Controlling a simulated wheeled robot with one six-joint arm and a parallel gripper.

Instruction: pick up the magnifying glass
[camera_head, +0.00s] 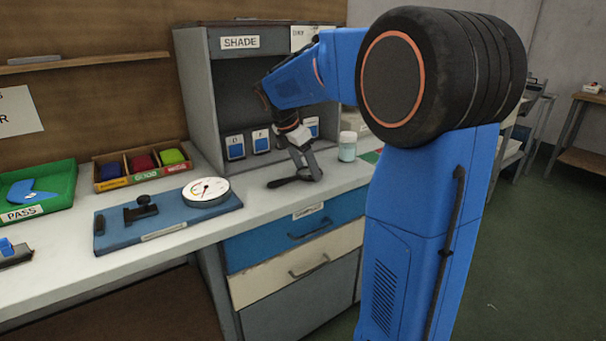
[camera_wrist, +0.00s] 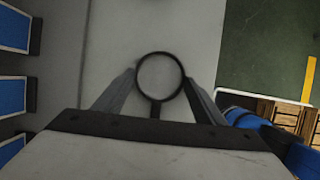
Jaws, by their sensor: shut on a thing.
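The magnifying glass (camera_wrist: 155,108) has a round dark rim and a short dark handle. In the wrist view its rim lies between the two fingertips of my gripper (camera_wrist: 160,77), and its handle points back towards the palm. In the head view the magnifying glass (camera_head: 285,182) shows as a flat dark shape at the counter's front part. My gripper (camera_head: 308,172) reaches down to it there and is shut on it. I cannot tell whether the glass rests on the counter or is just off it.
The grey shade cabinet (camera_head: 198,95) stands behind my gripper, with several blue cards inside. A jar (camera_head: 347,150) stands close on the right. A blue board (camera_head: 165,222) with a round dial gauge (camera_head: 206,191) lies to the left. The counter's front edge is near.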

